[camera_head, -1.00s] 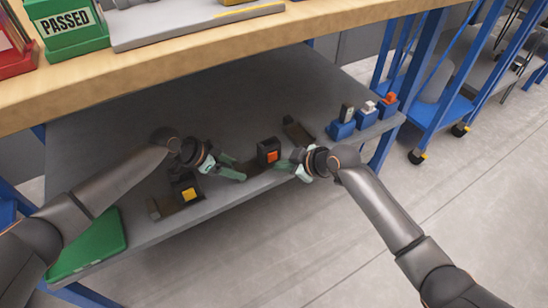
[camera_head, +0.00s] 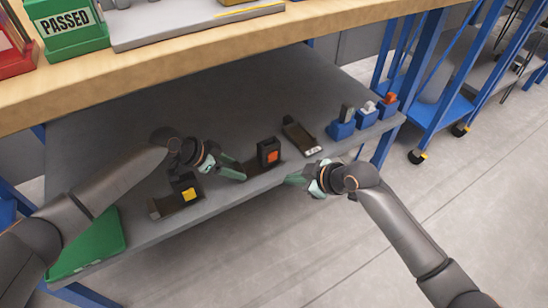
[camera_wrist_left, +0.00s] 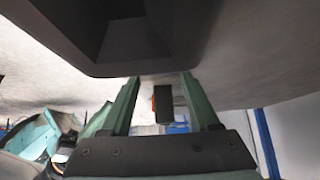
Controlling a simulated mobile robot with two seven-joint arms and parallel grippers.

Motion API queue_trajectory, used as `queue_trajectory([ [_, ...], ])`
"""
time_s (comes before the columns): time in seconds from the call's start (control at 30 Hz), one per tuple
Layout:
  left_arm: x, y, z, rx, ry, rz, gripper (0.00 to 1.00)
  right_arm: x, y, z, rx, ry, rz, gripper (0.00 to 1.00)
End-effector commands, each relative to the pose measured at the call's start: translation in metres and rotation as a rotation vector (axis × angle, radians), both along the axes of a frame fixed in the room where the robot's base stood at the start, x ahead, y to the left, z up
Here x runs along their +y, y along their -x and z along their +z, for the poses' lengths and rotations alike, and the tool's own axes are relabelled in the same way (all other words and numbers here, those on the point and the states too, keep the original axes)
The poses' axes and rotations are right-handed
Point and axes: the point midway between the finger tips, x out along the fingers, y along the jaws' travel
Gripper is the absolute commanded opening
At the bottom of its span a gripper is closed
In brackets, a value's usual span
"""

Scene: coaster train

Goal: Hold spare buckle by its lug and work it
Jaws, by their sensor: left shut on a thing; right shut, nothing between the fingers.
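A dark buckle with an orange-red button (camera_head: 272,156) stands on the grey lower shelf (camera_head: 215,115), its flat dark lug (camera_head: 257,172) reaching left. My left gripper (camera_head: 241,174) is shut on the lug's left end. In the left wrist view, the buckle (camera_wrist_left: 165,103) shows dark with an orange edge beyond the fingers; the grip itself is not clear there. My right gripper (camera_head: 289,181) is shut and empty at the shelf's front edge, right of and apart from the buckle.
A yellow-button buckle (camera_head: 184,184) lies to the left and a flat dark strap piece (camera_head: 298,134) behind to the right. Several blue holders (camera_head: 342,130) line the right end. A green tray (camera_head: 90,245) is at front left. The wooden bench top (camera_head: 200,75) overhangs the shelf.

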Motion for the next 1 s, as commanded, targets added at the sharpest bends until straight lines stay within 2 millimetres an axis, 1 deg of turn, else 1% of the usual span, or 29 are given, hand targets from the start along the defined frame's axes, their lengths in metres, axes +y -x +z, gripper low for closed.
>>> queue_trajectory([
  [0.03,0.001,0.002,-0.003,0.005,-0.005,-0.001,0.0,0.0,0.0,0.0,0.0,0.0,0.0,0.0],
  [0.2,0.001,0.002,-0.003,0.005,-0.005,-0.001,0.0,0.0,0.0,0.0,0.0,0.0,0.0,0.0],
  [0.23,0.001,0.002,-0.003,0.005,-0.005,-0.001,0.64,0.0,0.0,0.0,0.0,0.0,0.0,0.0],
  [0.5,0.0,0.001,-0.001,0.002,-0.002,-0.001,0.95,0.0,0.0,0.0,0.0,0.0,0.0,0.0],
  [0.53,0.0,0.001,-0.001,0.002,-0.001,-0.001,0.97,0.0,0.0,0.0,0.0,0.0,0.0,0.0],
  [0.83,0.002,0.001,0.002,-0.001,0.0,0.001,0.97,0.0,0.0,0.0,0.0,0.0,0.0,0.0],
  [0.93,0.007,0.004,0.009,-0.001,0.0,0.001,0.97,0.0,0.0,0.0,0.0,0.0,0.0,0.0],
  [1.0,0.013,0.008,0.017,-0.001,-0.002,0.001,0.97,0.0,0.0,0.0,0.0,0.0,0.0,0.0],
])
